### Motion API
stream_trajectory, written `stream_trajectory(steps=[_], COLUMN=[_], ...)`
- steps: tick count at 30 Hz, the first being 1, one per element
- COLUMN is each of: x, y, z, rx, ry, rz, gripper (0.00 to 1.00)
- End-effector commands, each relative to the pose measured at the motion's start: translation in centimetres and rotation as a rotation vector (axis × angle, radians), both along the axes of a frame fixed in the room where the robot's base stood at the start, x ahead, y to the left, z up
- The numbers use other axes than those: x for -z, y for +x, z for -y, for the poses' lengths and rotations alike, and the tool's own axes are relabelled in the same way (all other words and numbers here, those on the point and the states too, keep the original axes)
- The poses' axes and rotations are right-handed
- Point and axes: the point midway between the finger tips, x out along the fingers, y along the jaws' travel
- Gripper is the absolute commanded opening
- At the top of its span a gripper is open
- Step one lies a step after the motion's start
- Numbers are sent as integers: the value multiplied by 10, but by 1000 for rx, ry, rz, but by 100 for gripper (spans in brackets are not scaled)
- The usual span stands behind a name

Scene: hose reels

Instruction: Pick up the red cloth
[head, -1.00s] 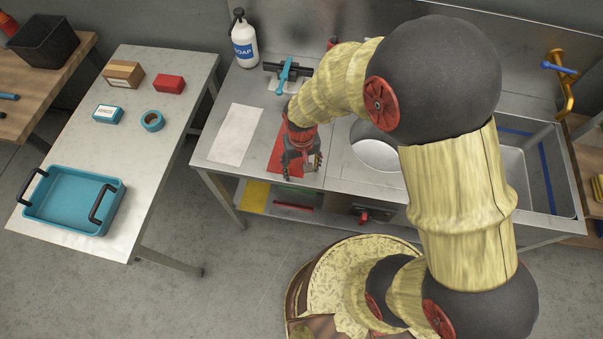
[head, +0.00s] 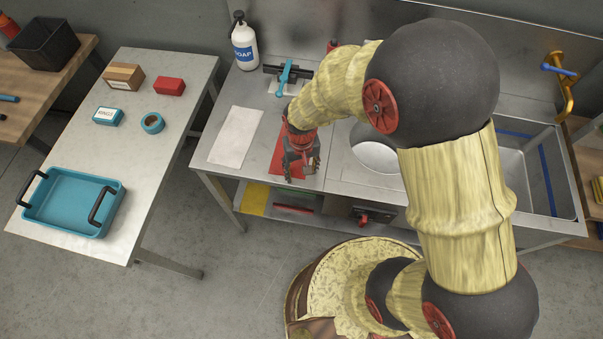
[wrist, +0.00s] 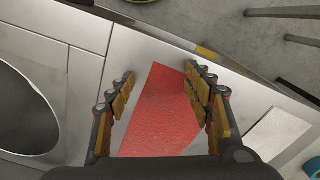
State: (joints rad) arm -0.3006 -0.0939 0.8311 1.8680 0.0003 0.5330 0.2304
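The red cloth (head: 277,157) lies flat on the steel counter, a long strip partly hidden by my gripper in the head view. In the wrist view the red cloth (wrist: 162,112) lies between the fingers, its lower part hidden by the gripper body. My gripper (head: 301,172) is above the front part of the cloth. In the wrist view my gripper (wrist: 160,82) is open, with one finger on each side of the cloth. Nothing is held; whether the fingertips touch the counter is unclear.
A white cloth (head: 235,137) lies left of the red one. A round basin (head: 376,156) is to the right. A soap bottle (head: 243,42) and a blue-handled fixture (head: 286,76) stand behind. A side table holds a teal tray (head: 72,199) and small boxes.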

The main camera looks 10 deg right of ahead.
Motion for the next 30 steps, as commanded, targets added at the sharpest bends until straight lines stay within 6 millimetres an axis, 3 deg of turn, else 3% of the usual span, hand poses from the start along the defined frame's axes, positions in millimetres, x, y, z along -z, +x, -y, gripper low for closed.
stream_trajectory(steps=[30], x=[6], y=[-6], z=[2], rx=[-1], ry=[-5], rz=[-14], gripper=[19])
